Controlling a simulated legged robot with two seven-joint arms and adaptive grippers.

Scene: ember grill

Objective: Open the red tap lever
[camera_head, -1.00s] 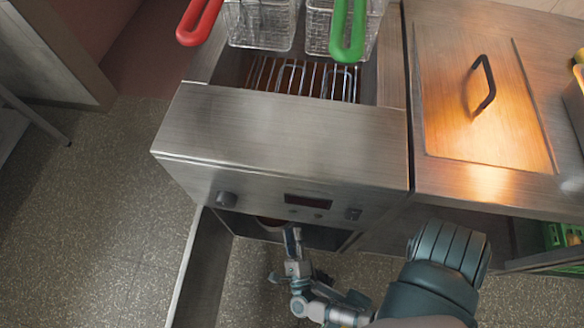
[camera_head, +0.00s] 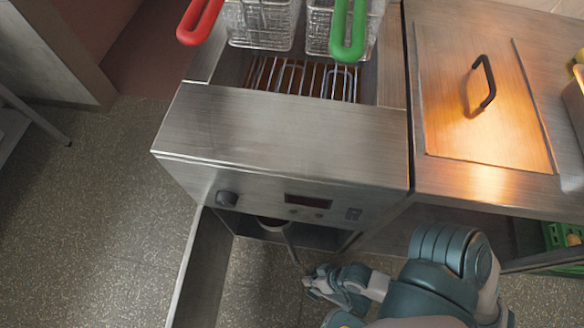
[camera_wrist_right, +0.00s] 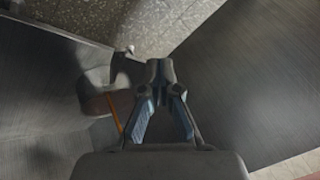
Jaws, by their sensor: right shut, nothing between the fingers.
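No red tap lever can be made out for certain. In the right wrist view a thin orange-red strip (camera_wrist_right: 115,112) shows left of my fingers, beside a dark pipe-like part (camera_wrist_right: 126,66); I cannot tell if it is the lever. My right gripper (camera_head: 308,281) is below and in front of the fryer's open lower cabinet, apart from the fryer front (camera_head: 270,192). In the wrist view its fingertips (camera_wrist_right: 160,70) are together, with nothing between them. My left gripper is not in view.
A round vessel (camera_head: 272,222) sits inside the cabinet, partly hidden. The open cabinet door (camera_head: 200,268) stands at the left. Fryer baskets with red (camera_head: 198,20) and green (camera_head: 348,35) handles are above. A lidded counter (camera_head: 480,110) is at right. Floor at left is clear.

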